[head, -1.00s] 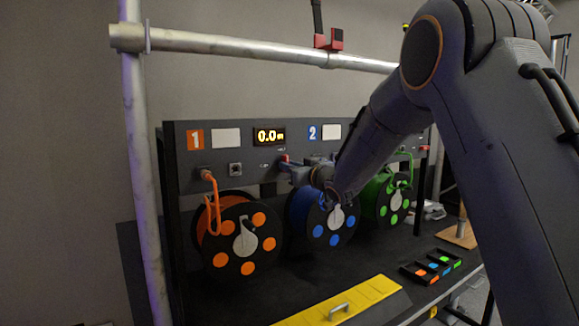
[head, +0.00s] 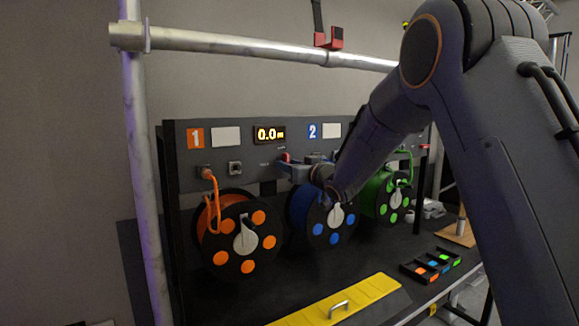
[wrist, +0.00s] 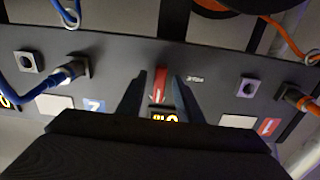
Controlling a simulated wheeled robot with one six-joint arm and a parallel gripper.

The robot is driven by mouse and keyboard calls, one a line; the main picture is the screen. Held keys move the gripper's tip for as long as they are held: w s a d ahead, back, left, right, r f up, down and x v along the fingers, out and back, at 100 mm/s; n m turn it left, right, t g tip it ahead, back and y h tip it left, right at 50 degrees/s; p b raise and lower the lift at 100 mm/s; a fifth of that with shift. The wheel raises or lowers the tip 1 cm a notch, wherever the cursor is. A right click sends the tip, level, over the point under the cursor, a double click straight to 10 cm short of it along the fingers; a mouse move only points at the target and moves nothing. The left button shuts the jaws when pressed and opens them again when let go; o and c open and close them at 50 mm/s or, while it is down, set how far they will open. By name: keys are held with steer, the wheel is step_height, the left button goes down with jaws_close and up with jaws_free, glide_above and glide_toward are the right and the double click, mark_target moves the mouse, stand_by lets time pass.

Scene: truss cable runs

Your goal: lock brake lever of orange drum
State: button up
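The orange drum (head: 226,255) stands at the left on the bench, a black reel with orange discs and a pale crank-shaped piece (head: 245,237) on its face. An orange cable runs from it up to the panel. A red lever (wrist: 160,83) sits on the panel near the display; its red also shows in the head view (head: 285,157). I cannot tell which drum it serves. My gripper (wrist: 157,82) is open, its two dark fingers either side of the red lever in the wrist view, with gaps. In the head view my gripper (head: 281,165) is at the panel, partly hidden by my arm.
The blue drum (head: 318,240) and green drum (head: 383,215) stand to the right, the blue one below my wrist. A yellow strip with a handle (head: 338,309) lies in front. The panel (head: 240,170) carries a lit display (head: 269,134). A metal pipe (head: 240,45) crosses above.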

steer(key=b+v, duration=0.3)
steer(key=v, duration=0.4)
steer(key=shift+s+d, duration=0.25)
steer(key=shift+s, duration=0.1)
steer(key=s+d+f+m+g+h, duration=0.2)
steer(key=s+d+f+h, duration=0.2)
steer(key=s+d+f, duration=0.4)
steer(key=s+d+f+m+g+h, duration=0.3)
steer(key=d+f+h, duration=0.25)
steer(key=f, duration=0.55)
steer(key=s+d+f+g, duration=0.1)
steer(key=s+f+g, duration=0.2)
steer(key=s, duration=0.6)
steer(key=s+d+f+m+g, duration=0.1)
steer(key=s+d+f+g, duration=0.1)
steer(key=s+f, duration=0.3)
steer(key=s+d+f+g, duration=0.2)
steer(key=s+f+g, duration=0.1)
steer(key=s, duration=1.1)
steer(key=shift+d+f+m+g+b, duration=0.15)
steer(key=shift+f+m+g+b, duration=0.2)
steer(key=shift+f, duration=0.35)
steer(key=shift+h, duration=0.25)
